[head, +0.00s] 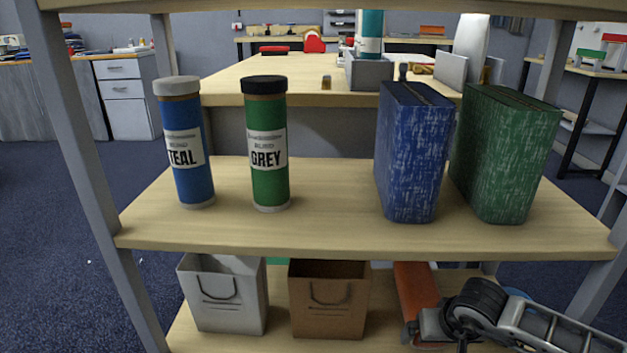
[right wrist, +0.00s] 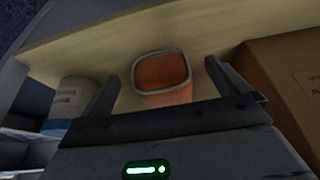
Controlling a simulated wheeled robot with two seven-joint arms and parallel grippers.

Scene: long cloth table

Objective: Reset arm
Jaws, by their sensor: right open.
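My right arm comes in at the lower right of the head view, low at the front of the lower shelf. In the right wrist view my right gripper (right wrist: 163,88) is open, one finger on each side of an orange object with a grey rim (right wrist: 162,72). I cannot tell whether the fingers touch it. An orange object (head: 416,288) also shows beside my right arm in the head view, partly hidden by the arm and the shelf above. My left gripper is not in view.
The middle shelf (head: 330,235) holds a blue bottle (head: 188,150), a green bottle (head: 267,180), a blue box (head: 412,155) and a green box (head: 505,155). Below stand a white bag (head: 222,300) and a brown bag (head: 328,310). The shelf posts stand at both sides.

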